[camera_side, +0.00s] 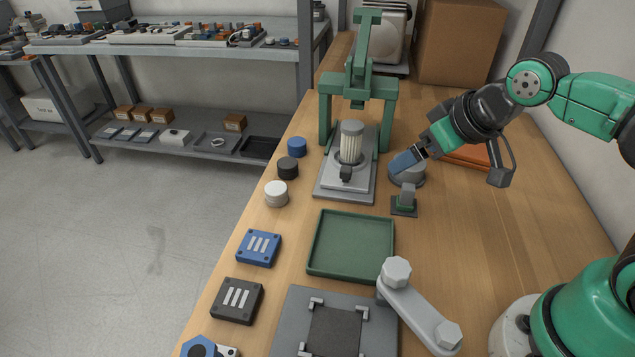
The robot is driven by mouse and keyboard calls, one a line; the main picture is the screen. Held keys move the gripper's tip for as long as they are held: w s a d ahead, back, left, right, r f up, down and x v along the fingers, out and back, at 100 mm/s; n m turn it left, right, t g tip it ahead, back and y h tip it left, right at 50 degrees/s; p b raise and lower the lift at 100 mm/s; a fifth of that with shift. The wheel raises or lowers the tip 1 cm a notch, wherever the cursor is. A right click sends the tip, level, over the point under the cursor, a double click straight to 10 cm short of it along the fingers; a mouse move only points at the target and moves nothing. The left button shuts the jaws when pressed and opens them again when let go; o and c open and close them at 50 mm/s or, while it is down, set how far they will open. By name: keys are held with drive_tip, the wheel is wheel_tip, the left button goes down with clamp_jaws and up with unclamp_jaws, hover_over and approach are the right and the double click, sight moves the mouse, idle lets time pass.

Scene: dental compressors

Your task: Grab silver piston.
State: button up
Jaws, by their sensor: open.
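Two things in view could be the silver piston, and I cannot tell which it is. One is a pale silver-white short cylinder (276,193) on the left edge of the wooden bench, in front of a black one. The other is a round grey piece (411,177) right of the press, partly hidden by my gripper. I cannot tell whether the fingers touch the piece.
A green press (358,85) stands over a ribbed cylinder (350,142) on a grey base. Black (288,167) and blue (297,147) cylinders lie left of it. A green tray (351,243) is empty.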

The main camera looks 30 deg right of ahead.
drive_tip(key=w+a+n+h, duration=0.2)
drive_tip(key=w+n, duration=0.4)
drive_tip(key=n, duration=0.3)
drive_tip(key=n+t+h, duration=0.2)
drive_tip(key=n+h, duration=0.2)
drive_tip(key=n, duration=1)
hover_over(276, 188)
drive_tip(key=s+d, duration=0.1)
drive_tip(key=s, duration=0.3)
drive_tip(key=f, duration=0.7)
drive_tip(key=shift+w+d, duration=0.1)
drive_tip(key=shift+w, duration=0.15)
drive_tip(key=a+f+n, duration=0.2)
drive_tip(key=a+f+n+t+h, duration=0.1)
drive_tip(key=n, duration=0.1)
drive_tip(key=shift+s+a+f+t, duration=0.2)
drive_tip(key=shift+a+f+t, duration=0.1)
drive_tip(key=shift+a+f, duration=0.1)
drive_tip(key=shift+s+a+f+n+h, duration=0.1)
drive_tip(key=shift+a+f+n+h, duration=0.1)
drive_tip(key=shift+f+n+h, duration=0.15)
drive_tip(key=shift+f+n, duration=0.1)
drive_tip(key=shift+n, duration=0.15)
drive_tip(key=shift+x, duration=2.75)
clamp_jaws()
drive_tip(key=shift+r, duration=0.2)
